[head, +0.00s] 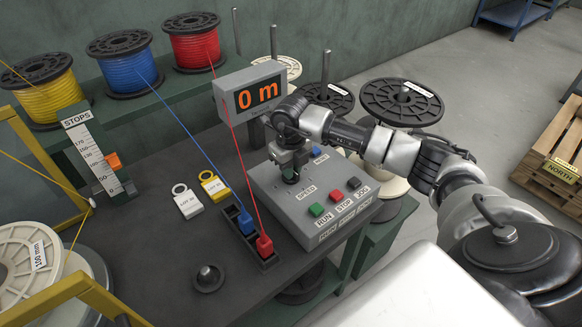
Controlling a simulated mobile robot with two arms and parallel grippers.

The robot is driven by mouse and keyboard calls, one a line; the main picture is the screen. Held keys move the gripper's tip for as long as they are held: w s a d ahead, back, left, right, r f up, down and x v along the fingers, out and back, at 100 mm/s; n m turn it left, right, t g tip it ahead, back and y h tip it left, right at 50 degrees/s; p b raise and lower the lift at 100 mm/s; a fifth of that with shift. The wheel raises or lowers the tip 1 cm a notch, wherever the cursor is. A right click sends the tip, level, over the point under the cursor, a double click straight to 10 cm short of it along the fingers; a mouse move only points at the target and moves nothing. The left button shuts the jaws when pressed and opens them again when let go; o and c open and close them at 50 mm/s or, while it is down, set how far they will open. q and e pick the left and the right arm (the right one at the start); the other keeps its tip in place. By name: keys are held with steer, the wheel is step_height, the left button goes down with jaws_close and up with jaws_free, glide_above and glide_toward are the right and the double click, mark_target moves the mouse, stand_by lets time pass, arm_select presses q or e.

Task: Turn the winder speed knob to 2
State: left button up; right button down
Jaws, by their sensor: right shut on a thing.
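The grey winder control box (268,186) stands on the dark bench. My right gripper (290,176) points down at the box top beside the SPEED label, shut on the speed knob. The gripper covers the knob, so its pointer and scale numbers cannot be read. My left gripper is not in view.
The display (248,93) reading 0 m stands close behind my right gripper. Red and blue wires run to plugs in a black holder (264,261) left of the box. Two lot tags (188,204) and a small black knobbed piece (208,278) lie on the bench (160,255).

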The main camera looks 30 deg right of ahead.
steer(key=c, duration=1.1)
jaws_free()
step_height(320, 180, up, 11)
steer(key=shift+f, duration=0.1)
